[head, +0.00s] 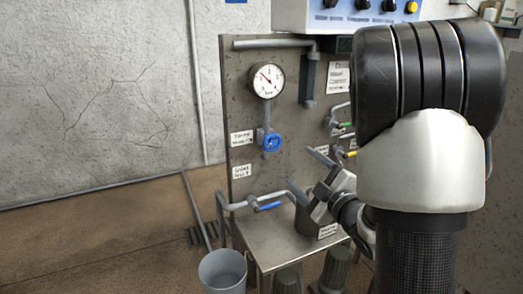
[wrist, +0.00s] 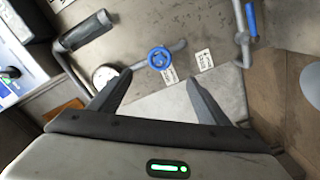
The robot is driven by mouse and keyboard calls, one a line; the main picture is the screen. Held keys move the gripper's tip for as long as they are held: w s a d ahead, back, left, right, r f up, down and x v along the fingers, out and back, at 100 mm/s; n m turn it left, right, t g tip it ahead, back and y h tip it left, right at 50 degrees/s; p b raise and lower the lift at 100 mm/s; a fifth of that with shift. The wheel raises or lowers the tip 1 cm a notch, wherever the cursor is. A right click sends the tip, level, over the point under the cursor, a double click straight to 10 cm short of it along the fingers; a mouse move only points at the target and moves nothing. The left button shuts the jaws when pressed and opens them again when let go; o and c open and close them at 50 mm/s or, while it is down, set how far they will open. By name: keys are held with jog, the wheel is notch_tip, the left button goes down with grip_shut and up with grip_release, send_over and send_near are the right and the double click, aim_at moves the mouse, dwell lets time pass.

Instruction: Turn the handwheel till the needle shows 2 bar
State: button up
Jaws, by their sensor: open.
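The blue handwheel (head: 272,142) sits on the upright grey panel, below the round white gauge (head: 266,80). The gauge's red needle points to the upper left; its numbers are too small to read. My gripper (head: 298,166) is open and empty, to the right of and a little below the handwheel in the head view. In the wrist view the handwheel (wrist: 160,58) shows just beyond and between the fingertips (wrist: 159,78), apart from them. The gauge (wrist: 103,76) there is partly hidden by the left finger.
A blue lever valve (head: 268,206) on a pipe is below the handwheel. A grey bucket (head: 222,270) stands at lower left. More valves, with green and yellow handles (head: 351,153), are partly behind my arm. A control box (head: 345,14) is above the panel.

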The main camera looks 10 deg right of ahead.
aim_at(273, 143)
jog(key=x, duration=1.7)
jog(key=shift+w+a, duration=0.1)
jog(key=shift+w, duration=0.05)
jog(key=shift+c, duration=0.4)
jog(key=c, duration=1)
